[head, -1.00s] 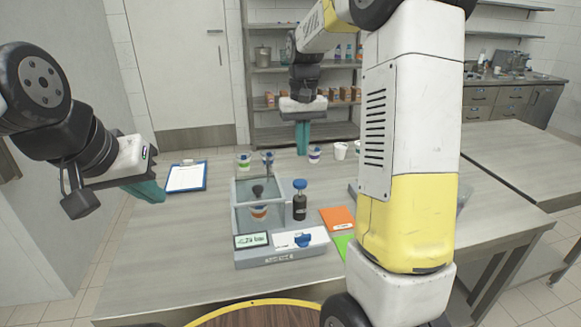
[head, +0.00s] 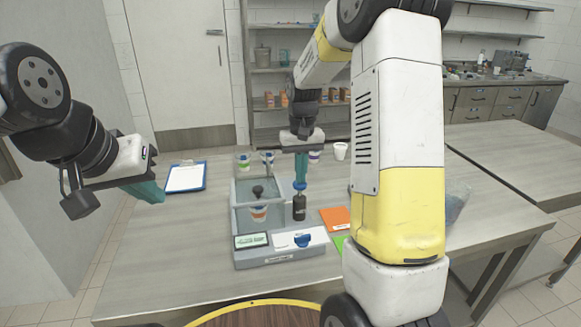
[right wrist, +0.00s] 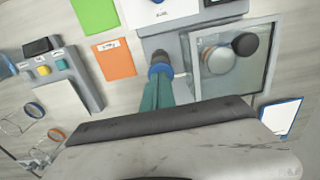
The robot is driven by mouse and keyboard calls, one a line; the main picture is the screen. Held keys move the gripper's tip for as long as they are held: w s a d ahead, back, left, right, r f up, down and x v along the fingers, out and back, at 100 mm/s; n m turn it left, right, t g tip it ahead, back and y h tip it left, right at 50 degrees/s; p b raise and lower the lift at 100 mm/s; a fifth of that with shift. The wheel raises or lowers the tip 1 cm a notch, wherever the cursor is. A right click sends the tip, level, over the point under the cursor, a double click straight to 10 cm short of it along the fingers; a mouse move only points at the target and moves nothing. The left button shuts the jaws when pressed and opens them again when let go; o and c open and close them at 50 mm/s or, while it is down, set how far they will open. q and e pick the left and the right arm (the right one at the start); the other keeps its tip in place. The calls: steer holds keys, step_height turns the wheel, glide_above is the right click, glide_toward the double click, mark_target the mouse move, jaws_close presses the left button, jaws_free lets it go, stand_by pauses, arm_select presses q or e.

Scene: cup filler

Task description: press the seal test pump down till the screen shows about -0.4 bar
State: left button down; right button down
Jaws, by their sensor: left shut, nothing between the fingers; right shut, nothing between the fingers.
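The seal test pump is a black cylinder (head: 299,208) with a blue knob (head: 299,186). It stands upright on the right side of the grey tester (head: 278,258). My right gripper (head: 301,180) is shut and points straight down at the knob, touching it or just above it. In the right wrist view its teal fingers end at the blue knob (right wrist: 160,71). The small screen (head: 251,240) is on the tester's front left; its reading is too small to read. My left gripper (head: 152,190) is shut and empty at the table's left.
A clear chamber (head: 243,190) with a cup (head: 259,213) inside adjoins the pump on the left. A blue lever (head: 303,240) sits on the front panel. Orange (head: 337,218) and green cards lie to the right. A clipboard (head: 186,178) lies at the left; several cups stand behind.

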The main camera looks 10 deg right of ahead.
steer(key=shift+s+f, duration=0.1)
steer(key=shift+f, duration=1.6)
step_height(320, 180, up, 14)
steer(key=shift+w+r, duration=0.2)
steer(key=shift+r, duration=0.05)
stand_by(0.8)
